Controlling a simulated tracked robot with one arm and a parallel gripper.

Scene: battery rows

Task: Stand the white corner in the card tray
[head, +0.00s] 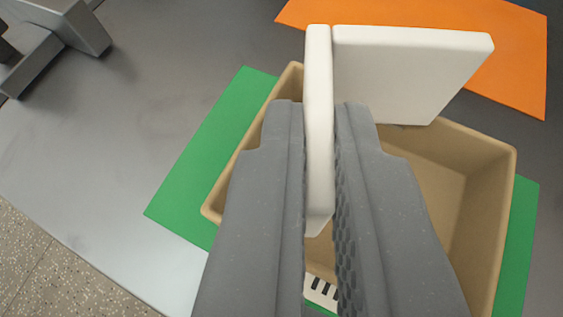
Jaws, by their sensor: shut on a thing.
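The white corner (405,75) is an L-shaped piece with two flat walls. My gripper (319,115) is shut on one of its walls, with a grey finger on each side. The other wall reaches to the right, beyond the fingers. The card tray (480,150) is a tan open box under the gripper and the corner. The corner shows over the tray's far part, and its far wall overlaps the tray's back rim in the picture. I cannot tell whether it touches the tray. My fingers hide much of the tray's inside.
The tray stands on a green mat (195,165) on a grey table (110,150). An orange mat (520,65) lies at the back right. A grey metal object (75,30) is at the top left. A black-and-white striped label (320,290) shows between my fingers.

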